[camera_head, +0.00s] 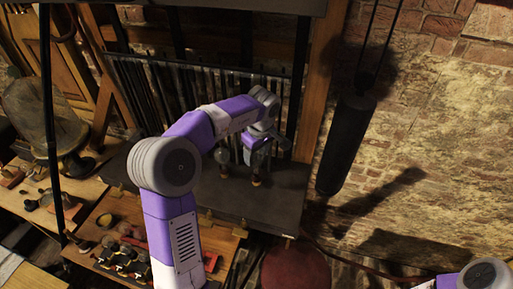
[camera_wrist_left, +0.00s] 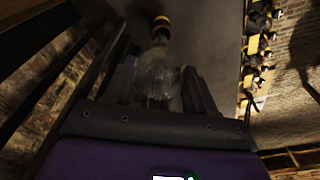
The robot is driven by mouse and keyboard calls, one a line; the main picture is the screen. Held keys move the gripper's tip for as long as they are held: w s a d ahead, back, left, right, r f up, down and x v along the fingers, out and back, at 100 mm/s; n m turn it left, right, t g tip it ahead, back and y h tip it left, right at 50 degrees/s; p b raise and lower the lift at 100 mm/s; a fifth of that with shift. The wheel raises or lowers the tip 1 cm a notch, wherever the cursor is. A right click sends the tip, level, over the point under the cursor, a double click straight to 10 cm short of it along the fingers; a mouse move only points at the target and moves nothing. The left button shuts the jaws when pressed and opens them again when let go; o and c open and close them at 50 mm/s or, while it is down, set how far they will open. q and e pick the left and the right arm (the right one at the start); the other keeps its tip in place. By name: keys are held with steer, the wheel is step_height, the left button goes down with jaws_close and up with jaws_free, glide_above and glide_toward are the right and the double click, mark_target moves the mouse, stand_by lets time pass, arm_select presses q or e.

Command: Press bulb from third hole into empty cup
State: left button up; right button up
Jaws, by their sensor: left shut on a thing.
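My left gripper (camera_head: 264,138) is over the dark tabletop, at the end of the purple and grey arm. In the left wrist view, its fingers (camera_wrist_left: 158,88) are shut on a clear glass bulb (camera_wrist_left: 156,70). The bulb's dark base with an amber band (camera_wrist_left: 160,26) points away from the wrist. In the head view the bulb's lower end (camera_head: 257,181) is close to the tabletop; I cannot tell whether it touches. A second small object (camera_head: 223,160) stands to its left, partly in shadow. I cannot make out the holes or the empty cup. My right gripper is out of view.
The dark tabletop (camera_head: 235,203) is mostly bare in front of the bulb. A rack of upright dark bars (camera_head: 150,90) stands behind it. A wooden bench (camera_head: 105,225) with several small parts is at the lower left. A dark cylinder (camera_head: 342,145) hangs at the right.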

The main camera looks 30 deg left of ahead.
arm_select(q)
steer(key=shift+f, duration=0.3)
steer(key=shift+f, duration=1.3)
stand_by(1.3)
steer(key=o, duration=1.3)
steer(key=shift+c, duration=0.2)
steer(key=r, duration=0.5)
steer(key=d+r, duration=0.1)
steer(key=r, duration=0.1)
steer(key=shift+s+r, duration=0.1)
steer(key=shift+r, duration=0.15)
